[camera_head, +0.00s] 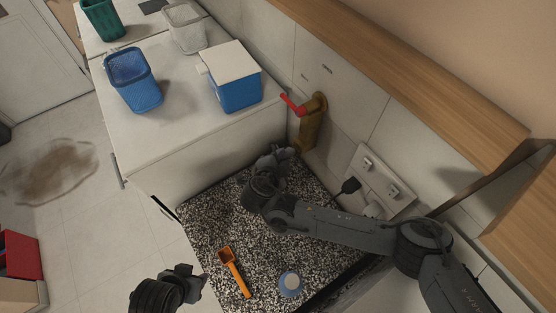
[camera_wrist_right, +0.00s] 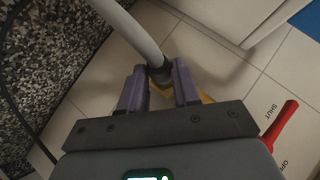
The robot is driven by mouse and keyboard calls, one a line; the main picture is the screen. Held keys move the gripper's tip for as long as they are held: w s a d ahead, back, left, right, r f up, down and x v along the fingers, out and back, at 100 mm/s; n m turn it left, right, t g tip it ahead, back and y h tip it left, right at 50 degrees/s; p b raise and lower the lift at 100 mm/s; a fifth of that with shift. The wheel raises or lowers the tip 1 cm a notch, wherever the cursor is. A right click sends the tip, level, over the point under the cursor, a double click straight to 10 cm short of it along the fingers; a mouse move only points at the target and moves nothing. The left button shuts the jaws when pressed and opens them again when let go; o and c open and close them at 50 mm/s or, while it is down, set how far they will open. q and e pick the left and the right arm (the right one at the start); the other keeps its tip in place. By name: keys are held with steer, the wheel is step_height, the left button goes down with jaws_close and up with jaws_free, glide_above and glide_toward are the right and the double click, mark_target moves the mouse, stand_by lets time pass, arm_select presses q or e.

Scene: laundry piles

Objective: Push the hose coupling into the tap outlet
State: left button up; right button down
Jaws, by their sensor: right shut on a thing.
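The brass tap (camera_head: 313,125) with its red lever (camera_head: 292,104) is on the tiled wall. My right gripper (camera_head: 275,155) is just below and left of the tap. In the right wrist view my right gripper (camera_wrist_right: 159,90) is shut on the dark hose coupling (camera_wrist_right: 159,74), at the end of a grey hose (camera_wrist_right: 137,30). Slivers of the yellow tap (camera_wrist_right: 206,98) show behind the fingers; its outlet is hidden, so I cannot tell whether the coupling touches it. The red lever also shows there (camera_wrist_right: 281,124). My left gripper (camera_head: 192,277) is at the bottom, away from the tap; its jaws are unclear.
A speckled worktop (camera_head: 205,220) holds an orange scoop (camera_head: 234,271) and a blue-and-white round item (camera_head: 290,284). A wall socket plate (camera_head: 378,176) with a black plug (camera_head: 350,186) is right of the tap. A blue-and-white box (camera_head: 235,85) and baskets (camera_head: 134,80) stand on the white top.

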stand_by(0.3)
steer(key=shift+w+d, duration=0.2)
steer(key=shift+d, duration=0.15)
stand_by(0.4)
stand_by(0.8)
stand_by(0.6)
steer(key=shift+w+d, duration=0.2)
steer(key=shift+d, duration=0.05)
stand_by(0.5)
steer(key=shift+w+d, duration=0.2)
steer(key=shift+d, duration=0.1)
steer(key=c, duration=0.7)
jaws_free()
steer(key=shift+c, duration=0.2)
steer(key=shift+f, duration=0.1)
